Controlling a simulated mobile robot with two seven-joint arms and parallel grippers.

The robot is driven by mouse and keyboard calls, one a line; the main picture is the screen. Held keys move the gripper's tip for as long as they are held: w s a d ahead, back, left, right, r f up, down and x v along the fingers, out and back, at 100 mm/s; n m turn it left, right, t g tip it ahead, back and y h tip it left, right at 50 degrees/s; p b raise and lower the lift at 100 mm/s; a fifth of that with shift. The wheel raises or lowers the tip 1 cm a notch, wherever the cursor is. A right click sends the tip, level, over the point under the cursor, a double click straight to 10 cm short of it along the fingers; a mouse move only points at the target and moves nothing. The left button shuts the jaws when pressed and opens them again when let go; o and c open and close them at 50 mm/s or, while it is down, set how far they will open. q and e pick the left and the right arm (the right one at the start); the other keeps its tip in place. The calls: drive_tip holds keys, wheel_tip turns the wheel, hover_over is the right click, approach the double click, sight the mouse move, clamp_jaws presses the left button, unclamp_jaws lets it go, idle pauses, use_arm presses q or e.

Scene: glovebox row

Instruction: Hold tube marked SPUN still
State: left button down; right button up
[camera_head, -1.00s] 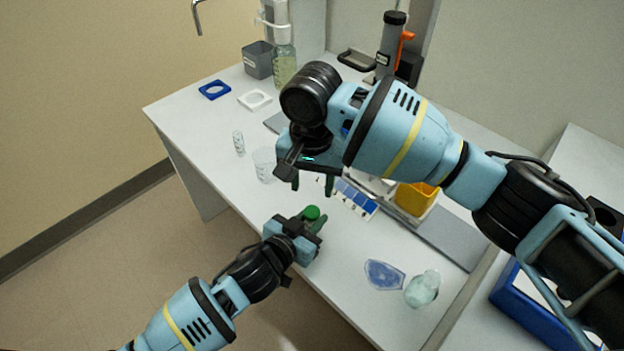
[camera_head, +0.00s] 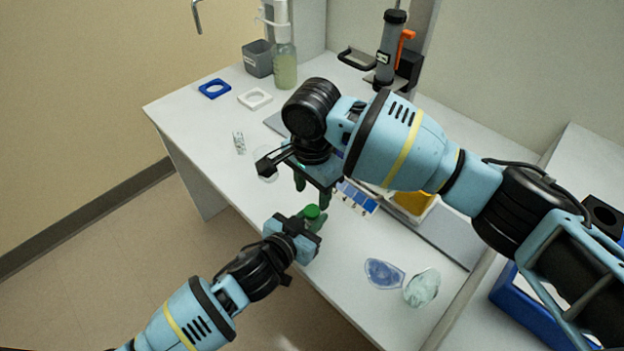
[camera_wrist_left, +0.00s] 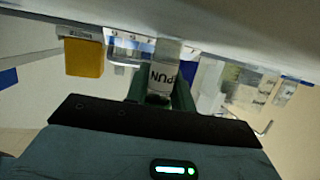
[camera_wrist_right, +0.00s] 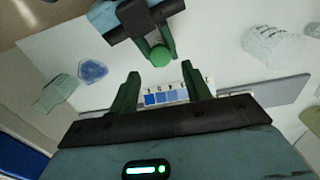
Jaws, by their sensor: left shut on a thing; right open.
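The tube marked SPUN (camera_wrist_left: 163,75) stands between the green fingers of my left gripper (camera_wrist_left: 160,92), its lettering facing the left wrist camera. Its green cap (camera_head: 312,211) shows in the head view, and the cap also shows in the right wrist view (camera_wrist_right: 160,56). My left gripper (camera_head: 308,222) is shut on the tube near the bench's front edge. My right gripper (camera_head: 312,190) is open and empty, with its fingers pointing down, a little behind the capped tube. In the right wrist view its fingers (camera_wrist_right: 162,88) are spread and the cap lies beyond them, apart.
A blue-shaded strip (camera_head: 357,197) lies behind the grippers, partly hidden by my right arm. A yellow container (camera_head: 412,201) stands near it. A blue weighing-dish-like item (camera_head: 383,273) and a pale crumpled item (camera_head: 422,288) lie front right. A small clear vial (camera_head: 239,142) stands left.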

sight(312, 210)
drive_tip(key=shift+f, duration=2.65)
drive_tip(key=c, duration=1)
drive_tip(key=shift+c, duration=0.2)
